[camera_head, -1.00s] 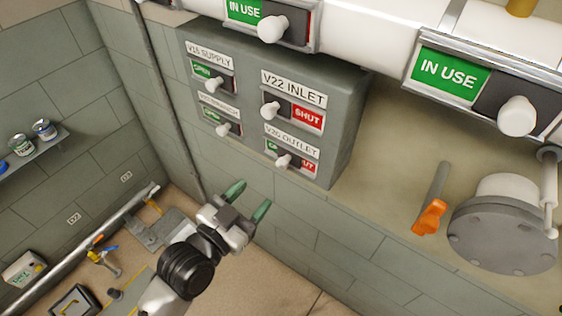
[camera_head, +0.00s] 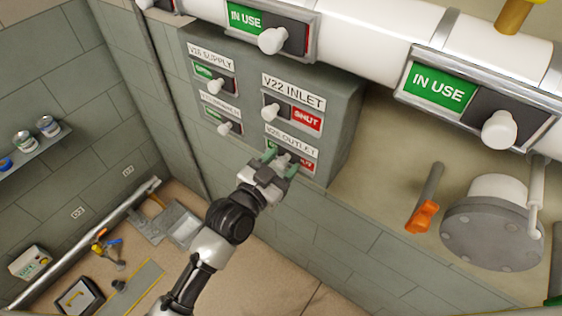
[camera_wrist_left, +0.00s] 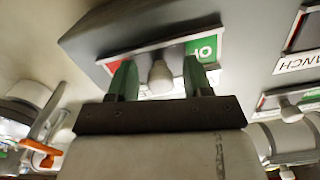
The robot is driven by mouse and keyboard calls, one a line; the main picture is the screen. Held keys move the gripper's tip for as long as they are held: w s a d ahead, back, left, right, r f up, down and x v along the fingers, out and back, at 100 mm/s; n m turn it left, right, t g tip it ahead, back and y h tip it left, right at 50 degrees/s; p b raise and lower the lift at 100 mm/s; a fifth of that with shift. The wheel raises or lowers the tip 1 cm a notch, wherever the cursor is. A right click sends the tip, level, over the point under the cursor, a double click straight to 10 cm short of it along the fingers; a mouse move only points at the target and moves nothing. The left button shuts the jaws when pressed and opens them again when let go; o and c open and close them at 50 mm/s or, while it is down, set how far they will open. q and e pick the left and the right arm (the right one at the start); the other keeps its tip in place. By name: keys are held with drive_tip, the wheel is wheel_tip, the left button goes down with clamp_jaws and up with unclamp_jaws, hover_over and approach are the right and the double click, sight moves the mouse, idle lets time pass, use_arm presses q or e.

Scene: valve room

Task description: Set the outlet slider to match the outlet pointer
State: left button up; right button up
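The outlet slider is a white knob (camera_head: 283,159) on the plate under the OUTLET label (camera_head: 291,139), low on the grey panel box. In the left wrist view its knob (camera_wrist_left: 160,76) stands between a red field on the left and a green field marked OP on the right. My left gripper (camera_head: 281,164) is at this slider. Its two green fingers are open, one on each side of the knob, with a gap to it on both sides in the left wrist view (camera_wrist_left: 161,84). The fingers partly cover the plate in the head view. I cannot make out an outlet pointer. My right gripper is not in view.
The V22 INLET slider (camera_head: 270,111) sits just above, and the supply slider (camera_head: 217,85) and another slider (camera_head: 225,128) to the left. The white pipe (camera_head: 374,35) with IN USE plates runs above. An orange handle (camera_head: 422,216) and grey flange (camera_head: 492,235) are at right.

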use_arm(q)
clamp_jaws()
drive_tip(key=w+a, duration=0.2)
drive_tip(key=shift+a+b, duration=0.3)
drive_tip(key=shift+a, duration=0.05)
drive_tip(key=shift+c, duration=1.2)
unclamp_jaws()
drive_tip(key=o, duration=0.4)
drive_tip(key=shift+w+a, duration=0.1)
drive_tip(key=shift+a, duration=0.05)
drive_tip(key=shift+c, duration=0.2)
